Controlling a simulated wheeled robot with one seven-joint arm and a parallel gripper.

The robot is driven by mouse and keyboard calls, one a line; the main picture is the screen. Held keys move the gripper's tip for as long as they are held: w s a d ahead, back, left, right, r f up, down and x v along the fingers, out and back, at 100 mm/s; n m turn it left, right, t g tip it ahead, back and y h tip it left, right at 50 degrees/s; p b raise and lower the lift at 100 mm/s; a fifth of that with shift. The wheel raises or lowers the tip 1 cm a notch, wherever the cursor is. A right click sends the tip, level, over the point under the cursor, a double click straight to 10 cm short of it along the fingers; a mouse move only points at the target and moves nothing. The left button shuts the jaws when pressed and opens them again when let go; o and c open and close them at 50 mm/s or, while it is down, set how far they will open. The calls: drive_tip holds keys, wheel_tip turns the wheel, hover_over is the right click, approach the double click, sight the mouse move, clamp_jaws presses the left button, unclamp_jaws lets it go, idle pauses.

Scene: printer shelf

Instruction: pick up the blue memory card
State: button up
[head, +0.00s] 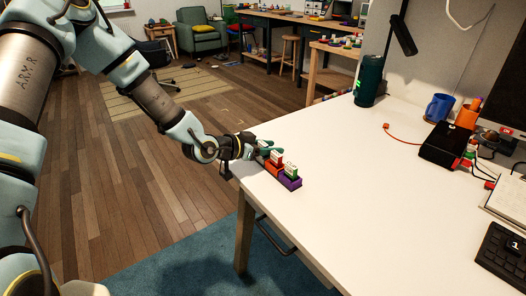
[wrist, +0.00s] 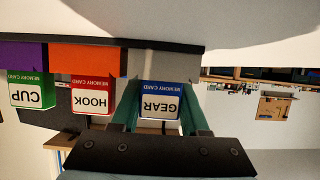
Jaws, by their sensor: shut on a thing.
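The blue memory card (wrist: 161,100), labelled GEAR, sits between the two green fingers of my gripper (wrist: 160,115), which are shut on it. In the head view my gripper (head: 265,148) is at the near left corner of the white table, at the far end of the card row. The blue card is hidden there. A red HOOK card (wrist: 92,97) stands at the orange block (wrist: 84,59), and a green CUP card (wrist: 32,93) at the purple block (wrist: 20,56). I cannot tell whether the blue card still touches its holder.
The white table (head: 370,190) is clear around the card row. A dark green bottle (head: 369,80), a blue mug (head: 438,107), a black box (head: 446,145) with cables and a keyboard (head: 502,252) stand farther back and right. The table's left edge lies beneath my gripper.

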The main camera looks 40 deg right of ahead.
clamp_jaws()
drive_tip(key=shift+r, duration=0.15)
wheel_tip(320, 180, up, 13)
drive_tip(key=p, duration=0.2)
drive_tip(key=shift+r, duration=0.15)
idle(0.5)
drive_tip(key=shift+w, duration=0.1)
